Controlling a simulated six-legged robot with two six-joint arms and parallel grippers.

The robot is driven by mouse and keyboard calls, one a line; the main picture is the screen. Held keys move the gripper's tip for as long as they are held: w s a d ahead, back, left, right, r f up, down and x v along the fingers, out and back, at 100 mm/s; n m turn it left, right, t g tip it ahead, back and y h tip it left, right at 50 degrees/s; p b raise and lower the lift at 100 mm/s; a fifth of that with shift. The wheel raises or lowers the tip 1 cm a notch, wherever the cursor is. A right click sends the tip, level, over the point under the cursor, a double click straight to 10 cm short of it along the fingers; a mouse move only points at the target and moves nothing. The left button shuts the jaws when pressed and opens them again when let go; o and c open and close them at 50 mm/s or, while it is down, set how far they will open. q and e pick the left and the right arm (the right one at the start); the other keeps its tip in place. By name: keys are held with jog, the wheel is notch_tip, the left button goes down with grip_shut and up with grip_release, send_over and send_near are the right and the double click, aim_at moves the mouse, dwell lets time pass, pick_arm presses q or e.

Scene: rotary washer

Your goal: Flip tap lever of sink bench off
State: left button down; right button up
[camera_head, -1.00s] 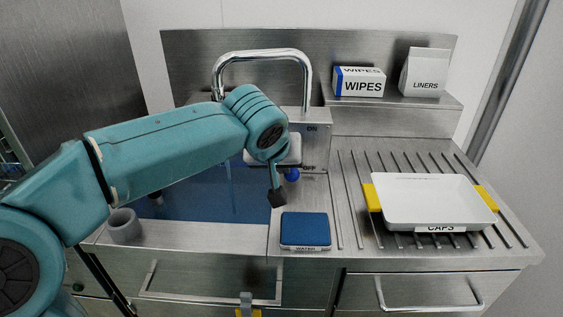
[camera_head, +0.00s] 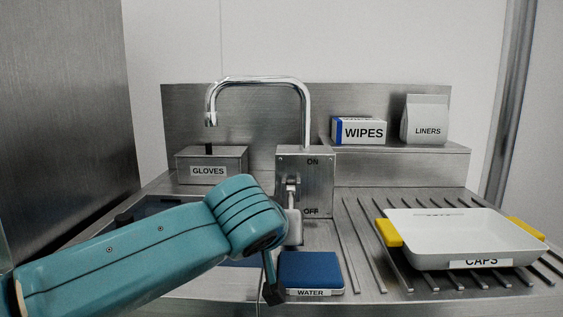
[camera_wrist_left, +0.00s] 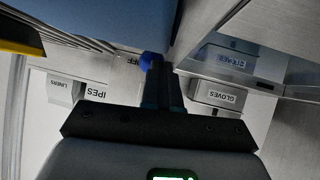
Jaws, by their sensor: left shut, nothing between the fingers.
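The sink tap (camera_head: 303,110) is a chrome spout rising from a grey box (camera_head: 318,182) marked ON above and OFF below. In the left wrist view, the lever's blue knob (camera_wrist_left: 148,60) is beside the OFF lettering, close to the fingertips of my left gripper (camera_wrist_left: 163,80). Contact is unclear. The left gripper is shut and empty. My right gripper is out of view.
A blue WATER pad (camera_head: 310,268) lies right of my wrist. A white CAPS tray (camera_head: 455,236) with yellow handles sits on the ribbed drainboard. A GLOVES box (camera_head: 212,165) stands behind the sink. WIPES (camera_head: 358,131) and LINERS (camera_head: 426,120) stand on the right shelf.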

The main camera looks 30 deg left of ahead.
pick_arm(q)
jog(key=shift+f, duration=0.3)
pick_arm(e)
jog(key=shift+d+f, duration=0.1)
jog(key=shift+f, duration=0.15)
pick_arm(q)
jog(key=shift+r, duration=0.1)
